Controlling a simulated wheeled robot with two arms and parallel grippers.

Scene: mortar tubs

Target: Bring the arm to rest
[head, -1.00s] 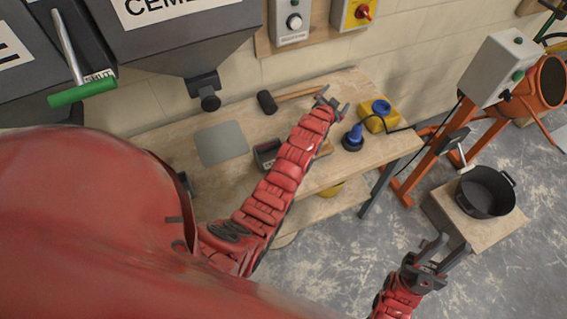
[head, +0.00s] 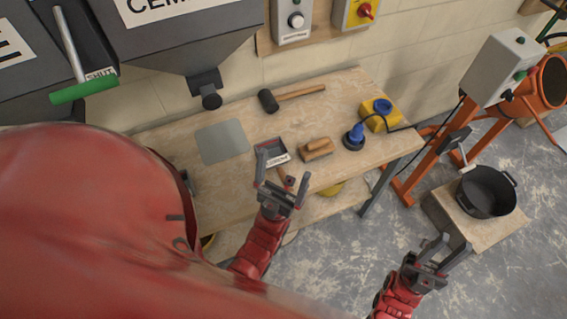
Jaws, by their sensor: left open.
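My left gripper (head: 282,172) is open and empty. It is in front of the workbench (head: 345,90), with its fingertips over the front part of the bench in the picture, near a small dark tray (head: 271,150). How far it is above the bench I cannot tell. My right gripper (head: 447,250) is at the lower right, above the grey floor. Its two fingers are apart with nothing between them.
The bench holds a mallet (head: 268,101), a grey plate (head: 222,142), a wooden float (head: 317,149), a blue-topped tool (head: 354,138) and a yellow box (head: 377,112). A black tub (head: 487,192) stands on a block (head: 450,208) by an orange mixer (head: 540,85). Dark hoppers (head: 185,45) hang upper left.

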